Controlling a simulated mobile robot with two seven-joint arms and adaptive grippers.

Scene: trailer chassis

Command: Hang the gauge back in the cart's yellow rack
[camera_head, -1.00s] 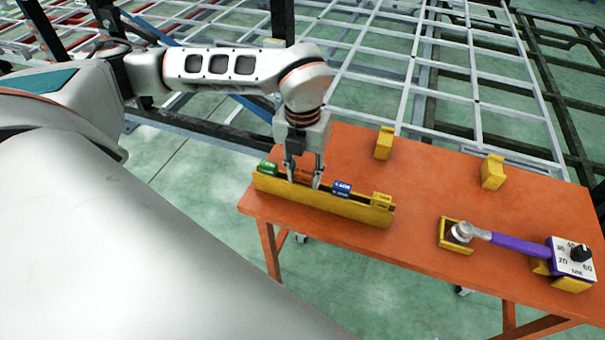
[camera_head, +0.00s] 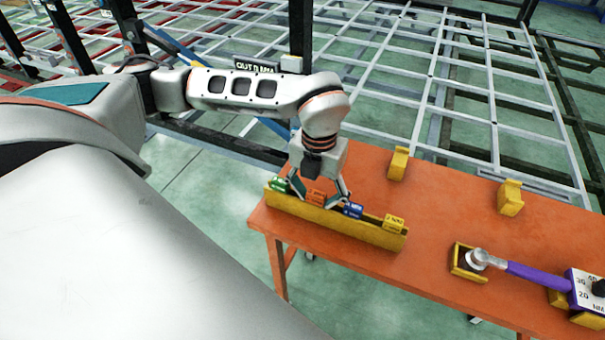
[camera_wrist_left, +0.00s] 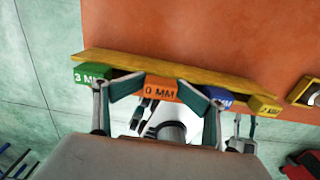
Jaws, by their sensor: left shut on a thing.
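The yellow rack (camera_head: 362,233) is a long narrow trough along the near left edge of the orange table. It holds a green gauge (camera_head: 279,184), an orange gauge (camera_head: 317,197), a blue gauge (camera_head: 352,210) and a yellow gauge (camera_head: 394,223) in a row. My left gripper (camera_head: 316,193) is over the rack, its fingers bowed outward and its tips in on the orange gauge. In the left wrist view the orange gauge (camera_wrist_left: 160,91) reads "0 MM" and sits between the fingertips. Whether its lower part touches the rack floor is hidden. My right gripper is not in view.
The orange table (camera_head: 440,220) also carries two small yellow stands (camera_head: 398,163) at the back. A purple-handled tool (camera_head: 538,275) lies across yellow holders at the right. A grey chassis frame (camera_head: 400,90) stands behind. The table's middle is clear.

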